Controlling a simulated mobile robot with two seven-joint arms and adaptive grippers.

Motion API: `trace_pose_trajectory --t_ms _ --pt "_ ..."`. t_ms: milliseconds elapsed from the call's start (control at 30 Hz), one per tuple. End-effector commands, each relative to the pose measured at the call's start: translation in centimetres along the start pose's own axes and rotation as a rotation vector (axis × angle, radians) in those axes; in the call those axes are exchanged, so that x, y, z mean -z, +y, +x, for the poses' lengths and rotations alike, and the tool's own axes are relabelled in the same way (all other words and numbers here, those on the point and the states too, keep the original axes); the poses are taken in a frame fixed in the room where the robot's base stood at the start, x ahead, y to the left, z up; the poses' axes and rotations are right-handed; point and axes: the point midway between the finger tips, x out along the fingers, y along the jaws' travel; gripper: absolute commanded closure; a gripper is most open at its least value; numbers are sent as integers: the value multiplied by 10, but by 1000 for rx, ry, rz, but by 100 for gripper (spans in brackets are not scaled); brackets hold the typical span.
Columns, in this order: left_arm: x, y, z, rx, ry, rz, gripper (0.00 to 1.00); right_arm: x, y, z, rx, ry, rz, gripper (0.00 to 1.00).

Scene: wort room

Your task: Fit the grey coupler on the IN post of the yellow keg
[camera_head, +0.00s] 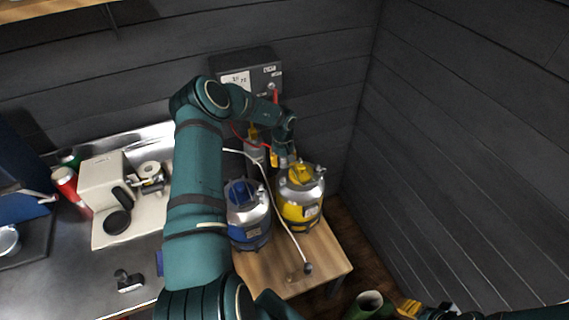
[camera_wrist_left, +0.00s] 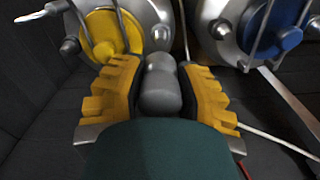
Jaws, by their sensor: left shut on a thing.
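The yellow keg (camera_head: 299,212) stands on the wooden table, with a steel top and a yellow centre. It also shows at the upper left in the left wrist view (camera_wrist_left: 108,40). My left gripper (camera_head: 283,161) is at the keg's upper left edge. In the left wrist view its yellow fingers (camera_wrist_left: 162,88) are shut on the grey coupler (camera_wrist_left: 160,84). A post (camera_wrist_left: 160,35) of the yellow keg shows just beyond the coupler's tip; whether they touch I cannot tell. Another post (camera_wrist_left: 70,45) is farther left. IN markings are not readable. My right gripper (camera_head: 408,308) is partly cut off at the bottom edge.
The blue keg (camera_head: 246,222) stands close left of the yellow one. A white hose runs between them to a dark end (camera_head: 307,268) on the wooden table (camera_head: 325,262). A grey box (camera_head: 247,70) hangs on the wall behind. The steel counter (camera_head: 65,270) is at left.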

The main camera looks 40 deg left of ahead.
Motion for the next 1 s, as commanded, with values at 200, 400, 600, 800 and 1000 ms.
trace_pose_trajectory --t_ms 200,400,600,800,1000 --pt "0 0 11 1 1 1 100 -2 4 12 -2 0 0 53" --pt "0 0 26 0 1 2 100 -4 10 29 -5 -1 0 53" --pt "0 0 41 1 1 2 100 -7 15 45 -8 -4 -1 53" --pt "0 0 47 1 1 2 100 -8 18 52 -9 -5 -2 53" --pt "0 0 47 1 1 2 100 -8 18 52 -9 -5 -2 53"
